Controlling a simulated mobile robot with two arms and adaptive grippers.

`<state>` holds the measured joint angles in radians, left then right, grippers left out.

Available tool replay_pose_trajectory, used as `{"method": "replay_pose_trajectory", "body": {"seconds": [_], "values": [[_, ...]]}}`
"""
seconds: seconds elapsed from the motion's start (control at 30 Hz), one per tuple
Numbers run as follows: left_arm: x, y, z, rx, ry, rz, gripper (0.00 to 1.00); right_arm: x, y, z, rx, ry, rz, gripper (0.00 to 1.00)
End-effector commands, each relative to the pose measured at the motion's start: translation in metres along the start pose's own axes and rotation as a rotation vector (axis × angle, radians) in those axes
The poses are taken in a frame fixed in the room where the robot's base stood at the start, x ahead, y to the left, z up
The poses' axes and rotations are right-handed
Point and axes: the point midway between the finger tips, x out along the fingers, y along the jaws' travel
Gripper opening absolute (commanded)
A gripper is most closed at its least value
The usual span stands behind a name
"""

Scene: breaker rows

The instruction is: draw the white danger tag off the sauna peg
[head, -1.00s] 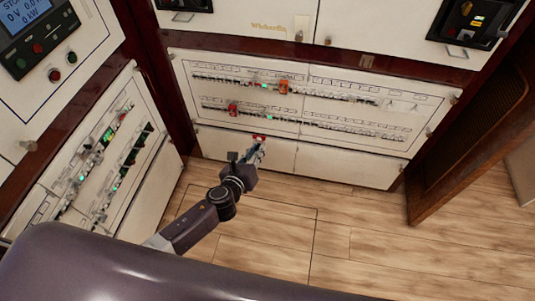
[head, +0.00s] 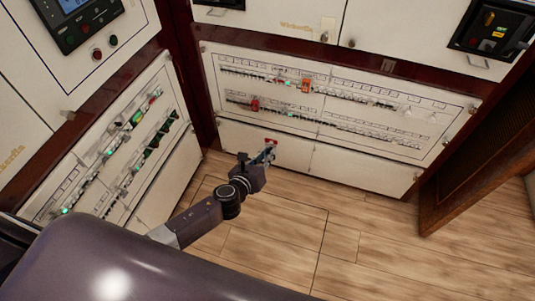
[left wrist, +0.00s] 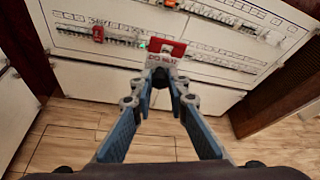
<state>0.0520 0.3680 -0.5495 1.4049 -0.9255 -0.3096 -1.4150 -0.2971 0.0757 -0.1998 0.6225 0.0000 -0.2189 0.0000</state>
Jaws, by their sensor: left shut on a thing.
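A tag with a red top and a white lettered lower part (left wrist: 160,61) is held at the tips of my left gripper (left wrist: 161,72). The gripper is shut on it. In the head view the tag (head: 271,142) shows small, in front of the blank lower panel and below the breaker rows. I see no peg through it. The left gripper (head: 268,153) stands out from the cabinet over the floor. The sauna label cannot be read in either view. My right gripper is not in view.
The breaker panel (head: 330,103) has two rows. A red piece (head: 255,104) sits on the lower row and an orange one (head: 305,86) on the upper. A second breaker panel (head: 110,165) stands at the left. The wood floor (head: 300,235) is clear.

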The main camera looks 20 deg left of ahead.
Motion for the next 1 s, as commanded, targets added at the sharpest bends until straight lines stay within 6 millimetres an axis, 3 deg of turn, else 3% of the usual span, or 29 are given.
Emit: {"method": "replay_pose_trajectory", "body": {"seconds": [0.37, 1.0], "values": [[-0.004, 0.000, 0.000, 0.001, 0.000, 0.000, 0.01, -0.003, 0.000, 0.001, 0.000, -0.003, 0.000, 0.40], [-0.028, 0.000, -0.010, 0.000, 0.000, 0.000, 0.01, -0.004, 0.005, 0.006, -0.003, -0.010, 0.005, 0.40]]}}
